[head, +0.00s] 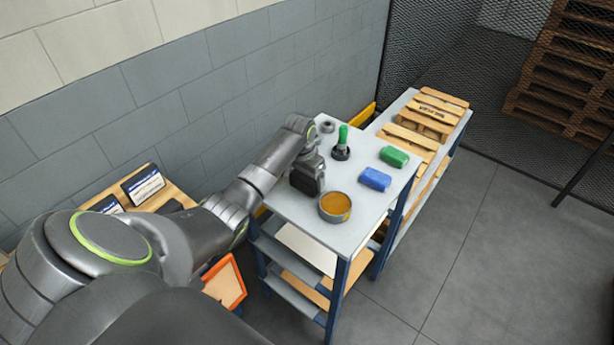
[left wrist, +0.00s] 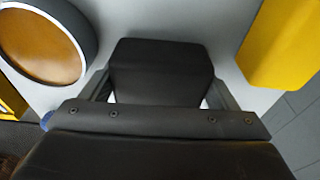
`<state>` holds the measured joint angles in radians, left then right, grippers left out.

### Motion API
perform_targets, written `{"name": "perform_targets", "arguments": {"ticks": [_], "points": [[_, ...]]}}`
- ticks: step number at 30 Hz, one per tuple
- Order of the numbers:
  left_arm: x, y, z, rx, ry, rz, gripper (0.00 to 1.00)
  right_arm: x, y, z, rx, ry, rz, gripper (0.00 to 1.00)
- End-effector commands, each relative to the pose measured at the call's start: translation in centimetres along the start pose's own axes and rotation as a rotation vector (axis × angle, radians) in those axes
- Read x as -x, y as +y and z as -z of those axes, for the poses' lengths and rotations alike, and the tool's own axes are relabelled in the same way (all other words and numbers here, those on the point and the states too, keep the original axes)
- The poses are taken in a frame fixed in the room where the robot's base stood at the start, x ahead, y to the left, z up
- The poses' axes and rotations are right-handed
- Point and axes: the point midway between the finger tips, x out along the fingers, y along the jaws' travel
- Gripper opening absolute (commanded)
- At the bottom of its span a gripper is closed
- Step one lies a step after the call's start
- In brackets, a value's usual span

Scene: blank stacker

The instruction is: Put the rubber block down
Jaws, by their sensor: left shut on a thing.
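My left gripper (head: 308,186) is over the grey tabletop (head: 350,235), at its left side. In the left wrist view its fingers (left wrist: 158,92) are shut on the black rubber block (left wrist: 160,65), one finger on each side. The block is upright between them, with grey surface showing beyond it. I cannot tell whether its underside touches the table. In the head view the dark gripper and the block are hard to tell apart. My right gripper is not in view.
A round tin with orange-brown contents (head: 335,207) stands close to my left gripper. A green-handled tool (head: 342,143), a blue block (head: 375,179) and a green block (head: 394,157) are on the table. Small pallets (head: 424,118) lie behind. Bare tabletop shows between the tin and blue block.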

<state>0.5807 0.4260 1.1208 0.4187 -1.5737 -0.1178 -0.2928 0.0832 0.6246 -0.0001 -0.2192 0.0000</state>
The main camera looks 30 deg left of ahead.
Motion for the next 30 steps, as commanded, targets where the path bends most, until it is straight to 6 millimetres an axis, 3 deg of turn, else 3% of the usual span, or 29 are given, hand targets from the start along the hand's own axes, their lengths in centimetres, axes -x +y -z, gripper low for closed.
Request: {"name": "perform_targets", "arguments": {"ticks": [11, 12, 16, 25, 30], "points": [[-0.5, 0.0, 0.0, -0.001, 0.002, 0.001, 0.49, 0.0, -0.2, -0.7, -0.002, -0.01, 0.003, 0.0], [-0.5, 0.0, -0.1, -0.001, 0.001, 0.001, 0.84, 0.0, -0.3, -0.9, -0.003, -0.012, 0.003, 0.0], [-0.5, 0.0, -0.1, -0.001, 0.001, 0.001, 1.0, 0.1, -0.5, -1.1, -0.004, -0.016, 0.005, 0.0], [-0.1, 0.0, 0.0, -0.001, 0.002, 0.001, 1.0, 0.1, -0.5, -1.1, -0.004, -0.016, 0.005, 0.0], [1.9, -0.1, 0.1, -0.002, 0.005, 0.003, 1.0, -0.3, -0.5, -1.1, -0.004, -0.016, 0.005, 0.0]]}}
